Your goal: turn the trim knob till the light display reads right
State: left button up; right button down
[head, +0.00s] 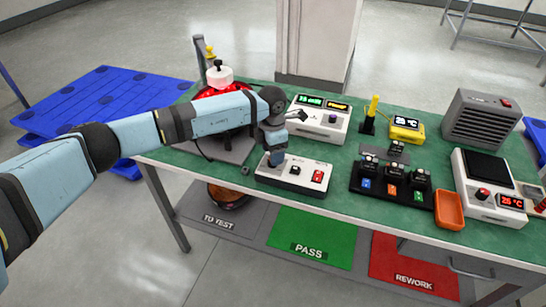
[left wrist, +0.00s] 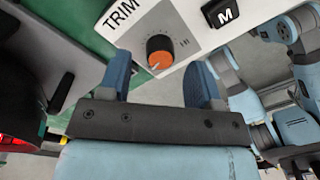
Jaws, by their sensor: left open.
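The trim knob (left wrist: 160,51) is a dark round knob with an orange cap, on a white box labelled TRIM in the left wrist view. A pale pointer mark shows at its lower edge. My left gripper (left wrist: 161,80) is open, its blue fingertips to either side and just short of the knob. In the head view my left gripper (head: 276,158) points down over the left end of the white control box (head: 300,184) and hides the knob. The light display (head: 310,101) on the white unit behind shows small green characters, beside a yellow display (head: 338,106). My right gripper is out of view.
The control box also carries a black M button (head: 295,169) and a red switch (head: 318,176). To the right are a black holder (head: 378,192) with several modules, an orange tray (head: 449,210) and a heater unit (head: 489,205). A red round apparatus (head: 222,90) stands behind my left arm.

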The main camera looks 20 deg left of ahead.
pick_arm(q)
jog(key=shift+f, duration=1.1)
jog(key=c, duration=0.9)
jog(key=shift+c, duration=0.2)
